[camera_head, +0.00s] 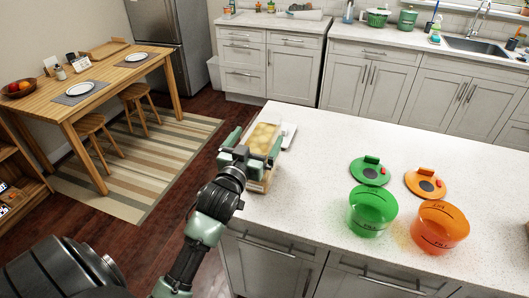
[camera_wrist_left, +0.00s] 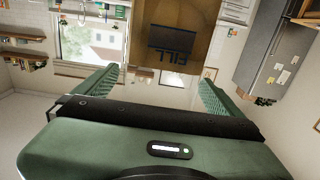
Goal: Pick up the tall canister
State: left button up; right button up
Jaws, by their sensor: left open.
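A tall box-shaped canister (camera_head: 264,136) with a pale yellow top and tan side stands at the left end of the white island counter. In the left wrist view the canister (camera_wrist_left: 150,22) is brown, with a dark panel and an inverted "FILL" mark. My left gripper (camera_head: 252,150) is at it, its green fingers spread to either side. In the left wrist view the fingers of the gripper (camera_wrist_left: 160,78) are wide apart, with the canister between and beyond them; I cannot tell whether they touch it. My right gripper is not in view.
A green round container (camera_head: 373,212) and an orange one (camera_head: 439,230) stand to the right. A green lid (camera_head: 370,172) and an orange lid (camera_head: 426,184) lie behind them. A flat white item (camera_head: 289,134) lies beside the canister. The counter between is clear.

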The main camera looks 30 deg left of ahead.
pick_arm(q)
jog(key=x, duration=0.1)
jog(key=p+x, duration=0.1)
jog(key=x, duration=0.1)
jog(key=p+x, duration=0.1)
jog(key=x, duration=0.1)
jog(key=shift+r, duration=0.25)
jog(key=shift+s+r, duration=0.15)
jog(key=shift+c, duration=0.4)
jog(key=c, duration=2.1)
jog(key=shift+r, duration=0.15)
grip_shut()
